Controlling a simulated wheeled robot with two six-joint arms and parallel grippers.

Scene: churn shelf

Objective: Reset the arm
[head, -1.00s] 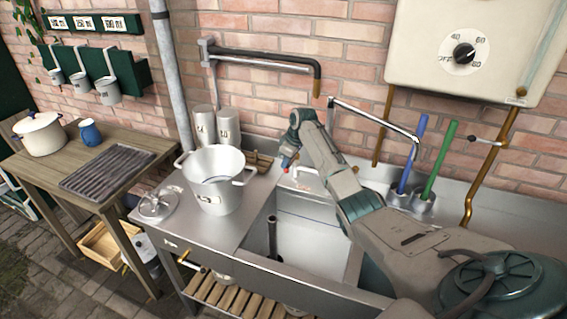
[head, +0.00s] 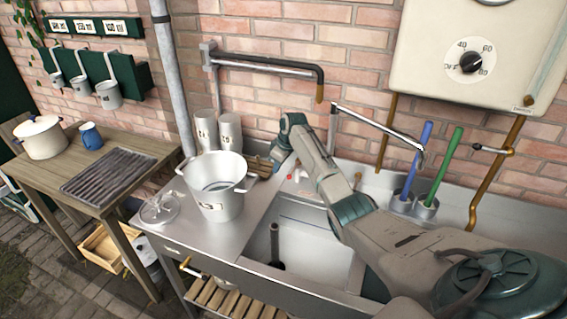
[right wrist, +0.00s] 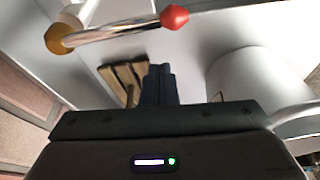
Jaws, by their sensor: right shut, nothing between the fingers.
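My right arm comes in from the right across the sink. Its right gripper (head: 279,160) is at the back of the counter, behind and to the right of the large pale pot (head: 222,205). The fingers are mostly hidden by the wrist in the head view. In the right wrist view the gripper (right wrist: 158,72) is shut and empty, with the wooden slatted piece (right wrist: 125,76) beyond it and the pot (right wrist: 265,85) to the right. My left gripper is not in view.
A metal lever with a red tip (right wrist: 174,17) is close to the right gripper. The sink basin (head: 308,252) is below the arm. Blue (head: 415,160) and green (head: 444,168) rods stand at right. Pale canisters (head: 230,130) stand behind the pot. The wooden table (head: 125,192) is left.

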